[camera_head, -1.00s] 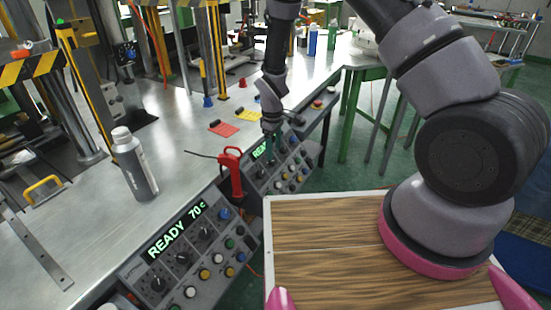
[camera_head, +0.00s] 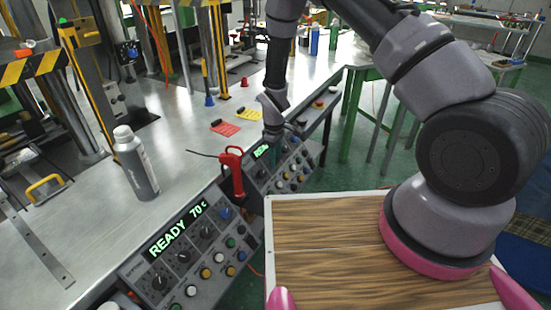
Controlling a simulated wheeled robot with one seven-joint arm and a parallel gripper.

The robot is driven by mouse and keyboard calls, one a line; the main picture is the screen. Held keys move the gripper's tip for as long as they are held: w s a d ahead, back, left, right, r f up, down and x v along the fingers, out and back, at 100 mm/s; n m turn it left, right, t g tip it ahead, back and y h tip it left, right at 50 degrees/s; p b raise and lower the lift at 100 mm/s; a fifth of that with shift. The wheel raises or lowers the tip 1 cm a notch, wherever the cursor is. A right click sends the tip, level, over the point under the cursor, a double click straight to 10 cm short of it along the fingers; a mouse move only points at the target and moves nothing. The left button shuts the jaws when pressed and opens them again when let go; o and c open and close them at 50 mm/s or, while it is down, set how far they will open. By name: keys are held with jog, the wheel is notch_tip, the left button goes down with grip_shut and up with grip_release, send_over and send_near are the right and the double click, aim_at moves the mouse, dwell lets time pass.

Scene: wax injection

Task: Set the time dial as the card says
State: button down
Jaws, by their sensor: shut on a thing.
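My gripper (camera_head: 273,152) is at the far control panel (camera_head: 301,158), pointing down at its upper part, beside the green display (camera_head: 260,152). It is shut on a small knob there, which the fingers hide; I cannot tell which dial it is or read its setting. The near control panel (camera_head: 210,259) has a display (camera_head: 178,229) reading "READY 70 c", with dark dials and coloured buttons. A red card (camera_head: 225,129) and a yellow card (camera_head: 249,115) lie on the bench behind the panels; their writing is too small to read.
A red-handled tool (camera_head: 232,170) stands between the two panels, close to my gripper. A grey bottle (camera_head: 135,163) stands on the metal bench (camera_head: 95,225). Yellow-black striped press frames (camera_head: 30,68) rise at the left. Green floor is open right of the far panel.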

jog(key=shift+w, duration=0.1)
jog(key=m+g+y, duration=0.2)
jog(key=shift+w+d+m+g, duration=0.2)
jog(key=shift+m+g, duration=0.1)
jog(key=shift+m, duration=0.1)
jog(key=m+g+y, duration=0.2)
jog(key=m+y, duration=0.1)
jog(key=shift+d+f, duration=0.1)
jog(key=shift+d, duration=0.05)
jog(key=m+y, duration=0.1)
jog(key=m+g+y, duration=0.1)
jog(key=m+y, duration=0.1)
jog(key=shift+w+d+f, duration=0.1)
jog(key=shift+d+f, duration=0.05)
jog(key=shift+f+m+y, duration=0.1)
jog(key=shift+m+y, duration=1.7)
jog(key=shift+m, duration=0.1)
jog(key=shift+d+g, duration=0.1)
jog(key=shift+g, duration=0.2)
jog(key=c, duration=0.5)
grip_release()
jog(key=v, duration=1)
jog(key=shift+d, duration=0.35)
